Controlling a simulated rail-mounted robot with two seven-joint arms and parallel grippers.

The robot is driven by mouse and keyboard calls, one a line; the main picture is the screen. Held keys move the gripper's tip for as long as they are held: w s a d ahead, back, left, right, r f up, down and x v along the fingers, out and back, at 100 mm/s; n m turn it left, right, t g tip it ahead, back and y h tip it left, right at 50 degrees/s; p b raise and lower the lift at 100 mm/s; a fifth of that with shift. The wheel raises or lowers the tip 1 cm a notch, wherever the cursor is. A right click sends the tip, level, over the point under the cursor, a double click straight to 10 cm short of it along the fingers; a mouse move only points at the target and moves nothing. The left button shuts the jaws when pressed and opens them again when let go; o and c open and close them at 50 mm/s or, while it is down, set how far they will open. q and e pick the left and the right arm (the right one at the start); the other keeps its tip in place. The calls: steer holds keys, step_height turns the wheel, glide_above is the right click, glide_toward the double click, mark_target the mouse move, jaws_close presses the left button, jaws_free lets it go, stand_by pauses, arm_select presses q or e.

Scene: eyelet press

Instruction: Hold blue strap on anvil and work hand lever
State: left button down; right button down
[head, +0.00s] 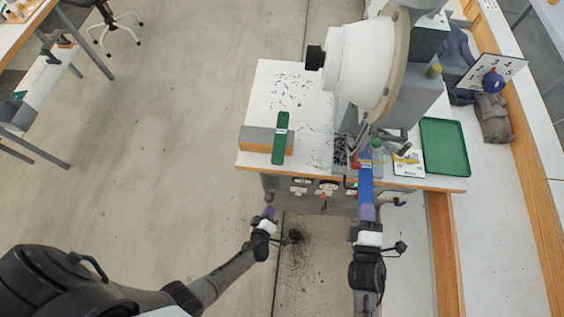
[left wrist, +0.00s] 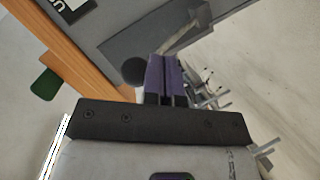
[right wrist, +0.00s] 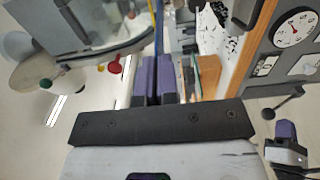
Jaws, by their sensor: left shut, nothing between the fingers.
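The blue strap (head: 366,176) runs from my right gripper (head: 367,212) up to the press's tool area. It shows edge-on beyond the fingers in the right wrist view (right wrist: 157,22). The right fingers are shut on its near end. The anvil is under the press head (head: 362,65) and hard to make out, so I cannot tell whether the strap touches it. My left gripper (head: 268,211) is shut and empty below the bench front. A black ball knob (left wrist: 133,70) on a grey lever is beside its fingertips; it also shows in the right wrist view (right wrist: 268,113). Contact is unclear.
A green strap (head: 281,138) lies across a block (head: 258,140) at the bench's left front. A green tray (head: 445,150) and a white card (head: 408,164) are right of the press. Dark bits litter the bench top. A dial (right wrist: 294,29) is on the bench front.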

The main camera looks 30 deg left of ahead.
arm_select(q)
steer(key=shift+w+a+r, duration=0.35)
steer(key=shift+w+r, duration=0.05)
steer(key=shift+w, duration=0.3)
steer(key=shift+w+a+r, duration=0.3)
steer(key=shift+w+r, duration=0.05)
steer(key=shift+w, duration=0.35)
stand_by(2.5)
steer(key=shift+s+d+f, duration=0.1)
steer(key=shift+s, duration=0.05)
steer(key=shift+s+d+f, duration=0.25)
steer(key=shift+s+f, duration=0.05)
steer(key=shift+s, duration=0.25)
steer(key=shift+s+d+f, duration=0.2)
steer(key=shift+s+f, duration=0.05)
steer(key=shift+s, duration=0.3)
steer(key=shift+s+d+f, duration=0.25)
steer(key=shift+s+f, duration=0.05)
steer(key=shift+s, duration=0.25)
steer(key=shift+s+d+f, duration=0.3)
steer(key=shift+s+f, duration=0.1)
steer(key=shift+s, duration=0.25)
steer(key=shift+s+d+f, duration=0.3)
steer(key=shift+s+f, duration=0.05)
steer(key=shift+s, duration=0.35)
steer(key=shift+s+d+f, duration=0.3)
steer(key=shift+s+f, duration=0.1)
steer(key=shift+s, duration=0.25)
stand_by(0.3)
